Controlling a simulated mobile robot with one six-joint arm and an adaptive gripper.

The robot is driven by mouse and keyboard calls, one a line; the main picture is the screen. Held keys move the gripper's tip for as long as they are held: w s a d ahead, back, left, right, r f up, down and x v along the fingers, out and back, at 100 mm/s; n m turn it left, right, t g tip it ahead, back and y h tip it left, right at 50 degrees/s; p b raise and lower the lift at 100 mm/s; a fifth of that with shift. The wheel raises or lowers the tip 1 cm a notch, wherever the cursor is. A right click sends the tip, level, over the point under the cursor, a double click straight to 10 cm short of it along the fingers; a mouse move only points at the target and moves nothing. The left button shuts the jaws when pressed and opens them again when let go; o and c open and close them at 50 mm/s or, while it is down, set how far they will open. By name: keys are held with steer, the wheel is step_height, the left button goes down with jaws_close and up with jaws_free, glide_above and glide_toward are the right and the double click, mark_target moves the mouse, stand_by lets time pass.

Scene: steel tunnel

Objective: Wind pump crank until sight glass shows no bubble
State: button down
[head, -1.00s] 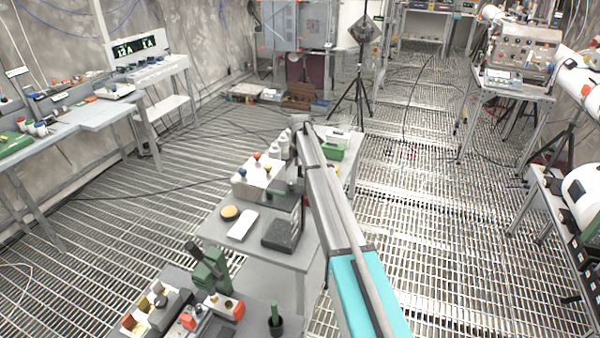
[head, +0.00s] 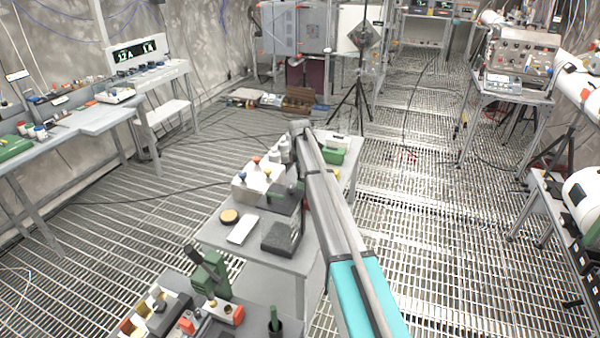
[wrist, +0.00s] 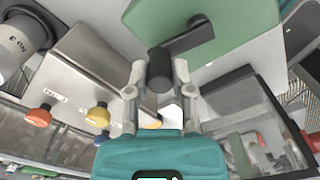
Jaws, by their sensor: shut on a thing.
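In the wrist view, my gripper (wrist: 157,88) has its two pale fingers on either side of a dark cylindrical crank handle (wrist: 160,69) and is shut on it. A dark crank arm (wrist: 190,38) runs from the handle up and right across the green pump body (wrist: 235,30). In the head view my arm reaches over the middle bench, and I cannot make out the grip on the handle there. I cannot clearly identify the sight glass or any bubble in either view.
A pale block with orange (wrist: 38,116), yellow (wrist: 97,115) and blue knobs stands close on the left in the wrist view. A clear-sided dark box (wrist: 255,120) is close on the right. The middle bench (head: 270,258) is crowded; the grated floor (head: 420,230) to its right is open.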

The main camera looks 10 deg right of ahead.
steer(key=shift+w+d+m, duration=0.15)
steer(key=shift+m, duration=0.15)
